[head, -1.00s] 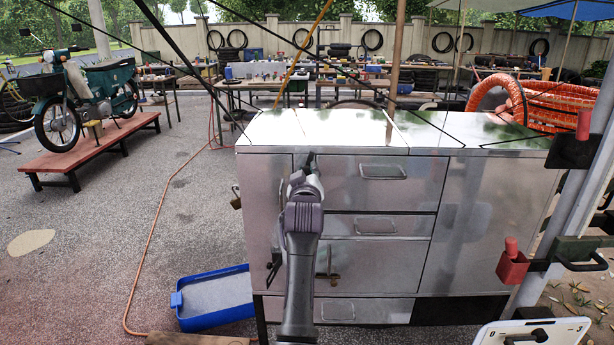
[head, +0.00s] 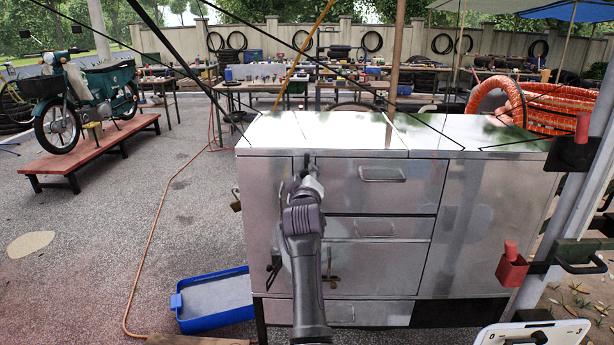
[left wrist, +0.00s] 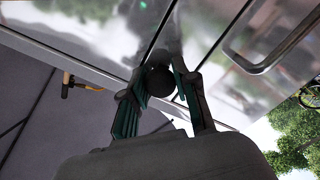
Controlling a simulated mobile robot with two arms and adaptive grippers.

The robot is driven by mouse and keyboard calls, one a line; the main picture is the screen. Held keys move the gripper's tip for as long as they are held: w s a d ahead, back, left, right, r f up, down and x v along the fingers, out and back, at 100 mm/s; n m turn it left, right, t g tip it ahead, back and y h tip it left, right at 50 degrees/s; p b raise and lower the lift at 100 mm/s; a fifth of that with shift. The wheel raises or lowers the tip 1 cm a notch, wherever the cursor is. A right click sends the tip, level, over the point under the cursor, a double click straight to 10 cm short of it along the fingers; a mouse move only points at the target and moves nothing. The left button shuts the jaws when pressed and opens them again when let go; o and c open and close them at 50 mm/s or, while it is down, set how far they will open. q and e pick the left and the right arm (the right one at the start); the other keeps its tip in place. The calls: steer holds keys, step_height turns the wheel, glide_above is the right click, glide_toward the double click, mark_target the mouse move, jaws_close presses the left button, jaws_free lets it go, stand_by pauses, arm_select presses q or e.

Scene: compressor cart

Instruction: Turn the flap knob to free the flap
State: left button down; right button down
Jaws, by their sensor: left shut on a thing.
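My left gripper (head: 308,163) reaches the front of the metal cart (head: 480,220), just below its top edge near the seam left of the upper drawer. In the left wrist view its fingers (left wrist: 160,88) are closed on both sides of a dark round knob (left wrist: 158,80). The knob sits by a seam in the shiny metal. In the head view the gripper hides the knob, so its turned angle cannot be told. The panels around it look flush. My right gripper is not in view.
A drawer handle (head: 383,174) is right of the gripper, and a small latch (head: 274,264) is lower left. A blue tray (head: 213,300) lies on the ground at the left. Red-handled fittings (head: 512,266) on a post stand at the right.

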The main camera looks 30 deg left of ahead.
arm_select(q)
steer(key=shift+r, duration=0.2)
steer(key=c, duration=0.9)
jaws_free()
steer(key=shift+w+f, duration=0.1)
steer(key=shift+f, duration=0.05)
steer(key=shift+o, duration=0.2)
step_height(320, 180, up, 10)
